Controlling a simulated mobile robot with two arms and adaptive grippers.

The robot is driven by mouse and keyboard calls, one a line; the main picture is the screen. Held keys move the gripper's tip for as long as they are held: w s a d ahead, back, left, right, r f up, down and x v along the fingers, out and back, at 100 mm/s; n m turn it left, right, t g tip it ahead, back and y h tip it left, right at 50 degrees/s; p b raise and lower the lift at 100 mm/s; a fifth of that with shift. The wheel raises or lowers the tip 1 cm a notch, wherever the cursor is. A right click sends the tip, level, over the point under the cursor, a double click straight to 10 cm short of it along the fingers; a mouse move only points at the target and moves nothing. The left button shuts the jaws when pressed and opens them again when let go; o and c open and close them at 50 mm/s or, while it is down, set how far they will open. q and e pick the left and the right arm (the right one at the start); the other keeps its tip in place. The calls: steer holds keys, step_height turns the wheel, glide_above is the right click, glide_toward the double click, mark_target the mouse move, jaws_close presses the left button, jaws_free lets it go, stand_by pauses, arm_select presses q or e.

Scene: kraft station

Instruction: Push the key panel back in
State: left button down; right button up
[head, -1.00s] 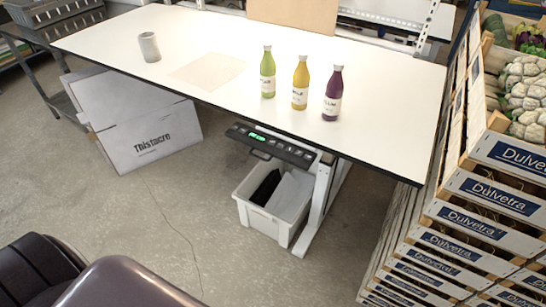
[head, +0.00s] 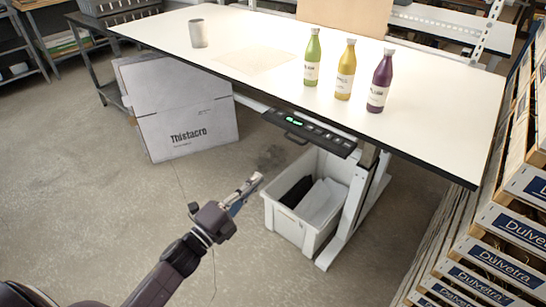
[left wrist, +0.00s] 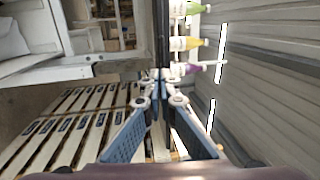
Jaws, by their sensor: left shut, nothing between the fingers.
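The black key panel (head: 308,132) with a lit green display and a row of buttons hangs under the front edge of the white table (head: 430,125). It sticks out in front of that edge, with a loop handle on its near side. My left gripper (head: 257,179) is shut and empty, below and to the left of the panel, apart from it, pointing up and right. In the left wrist view its fingertips (left wrist: 157,74) meet; I cannot make out the panel there. My right gripper is not in view.
A white bin (head: 285,222) stands on the floor below the panel beside the table leg (head: 352,215). Green, yellow and purple bottles (head: 380,82) and a grey cup (head: 198,34) stand on the table. A cardboard box (head: 185,125) is at left; stacked crates (head: 520,225) are at right.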

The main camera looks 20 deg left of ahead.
arm_select(q)
steer(key=p+x, duration=0.2)
steer(key=x, duration=1.2)
steer(key=shift+r, duration=0.2)
steer(key=shift+w, duration=0.1)
